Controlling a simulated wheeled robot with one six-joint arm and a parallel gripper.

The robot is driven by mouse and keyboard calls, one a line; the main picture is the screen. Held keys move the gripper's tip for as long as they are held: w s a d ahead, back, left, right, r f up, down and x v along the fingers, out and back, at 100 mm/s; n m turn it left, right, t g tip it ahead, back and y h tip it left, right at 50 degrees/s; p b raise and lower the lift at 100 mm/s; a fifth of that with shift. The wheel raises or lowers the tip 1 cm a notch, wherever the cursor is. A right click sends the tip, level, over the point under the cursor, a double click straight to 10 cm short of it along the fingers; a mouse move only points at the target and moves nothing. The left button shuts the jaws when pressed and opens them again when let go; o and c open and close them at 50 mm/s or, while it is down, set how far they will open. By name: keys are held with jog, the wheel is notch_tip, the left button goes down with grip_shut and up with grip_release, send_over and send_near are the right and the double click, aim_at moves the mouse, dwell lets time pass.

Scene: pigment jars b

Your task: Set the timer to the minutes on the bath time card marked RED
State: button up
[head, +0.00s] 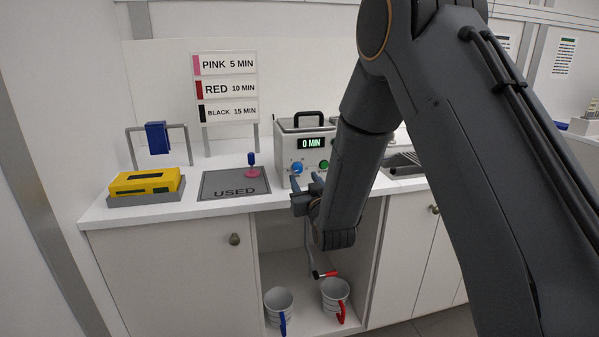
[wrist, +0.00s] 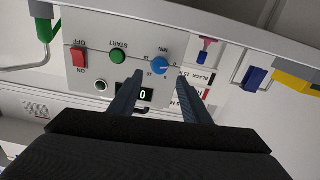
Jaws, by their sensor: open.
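The RED card (head: 228,89) reads 10 MIN; it hangs between the PINK 5 MIN card (head: 228,64) and the BLACK 15 MIN card (head: 229,111). The timer is on a grey bath box (head: 285,137) on the counter. Its display (head: 312,143) reads 0 MIN, and shows 0 in the wrist view (wrist: 146,95). The blue timer knob (head: 297,168) is at the front; in the wrist view the knob (wrist: 159,66) lies beyond and between my fingertips. My gripper (head: 307,184) is open and empty in front of the box, apart from the knob as far as I can tell.
A green START button (wrist: 118,56) and a red ON switch (wrist: 79,57) sit near the knob. A USED mat (head: 220,184) with a pink-based stamp-like tool lies left. A yellow block (head: 146,181) is farther left. Mugs (head: 279,302) stand in the open shelf below.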

aim_at(299, 170)
jog(key=p+x, duration=0.1)
jog(key=x, duration=0.5)
jog(key=shift+w+f, duration=0.1)
jog(key=shift+w, duration=0.2)
jog(key=c, duration=1)
jog(key=shift+c, duration=0.2)
